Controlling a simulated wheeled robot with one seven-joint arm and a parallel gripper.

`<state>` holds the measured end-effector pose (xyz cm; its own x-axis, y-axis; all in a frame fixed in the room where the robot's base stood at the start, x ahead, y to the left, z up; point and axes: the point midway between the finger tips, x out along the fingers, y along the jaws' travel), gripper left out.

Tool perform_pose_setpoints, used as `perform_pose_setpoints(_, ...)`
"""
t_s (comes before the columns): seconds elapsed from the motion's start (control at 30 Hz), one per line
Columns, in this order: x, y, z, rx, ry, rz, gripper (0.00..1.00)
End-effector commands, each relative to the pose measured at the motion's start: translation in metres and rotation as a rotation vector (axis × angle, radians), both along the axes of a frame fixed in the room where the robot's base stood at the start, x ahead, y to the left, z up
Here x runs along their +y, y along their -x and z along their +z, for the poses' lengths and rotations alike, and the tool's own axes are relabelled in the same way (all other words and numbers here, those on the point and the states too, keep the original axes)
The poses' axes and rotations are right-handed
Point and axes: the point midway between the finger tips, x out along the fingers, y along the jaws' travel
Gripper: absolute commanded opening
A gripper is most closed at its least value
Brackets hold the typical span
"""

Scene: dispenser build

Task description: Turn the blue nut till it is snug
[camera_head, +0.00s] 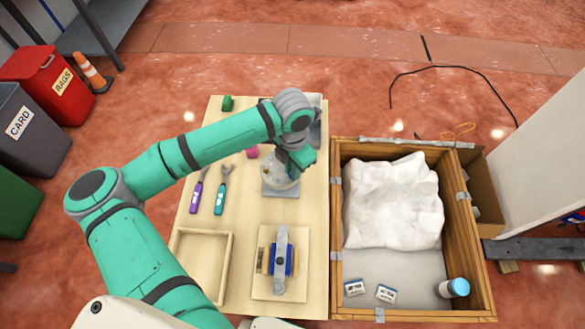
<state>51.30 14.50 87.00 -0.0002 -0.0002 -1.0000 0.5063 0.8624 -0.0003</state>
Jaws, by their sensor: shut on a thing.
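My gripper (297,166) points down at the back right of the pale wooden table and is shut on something. Its fingertips and the thing between them are hidden by the wrist. Just below it, a round, pale, see-through part (279,177) stands on a grey square plate (281,191). I cannot make out the blue nut there. Nearer the front, a wooden board (263,292) carries a grey bar (281,242) over a blue block (272,262).
A purple-handled tool (196,197) and a teal-handled tool (220,199) lie left of the plate. An empty wooden tray (231,262) is at front left. A pink piece (252,151) and green piece (227,103) lie farther back. A wooden crate (336,200) adjoins the table's right side.

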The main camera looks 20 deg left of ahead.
Motion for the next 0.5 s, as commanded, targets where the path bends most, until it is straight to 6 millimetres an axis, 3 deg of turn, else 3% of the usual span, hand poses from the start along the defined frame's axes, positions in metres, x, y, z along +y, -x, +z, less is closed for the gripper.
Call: perform_pose_setpoints(0.5,0.0007,0.0008,0.0010,0.000,-0.005,-0.443,0.00)
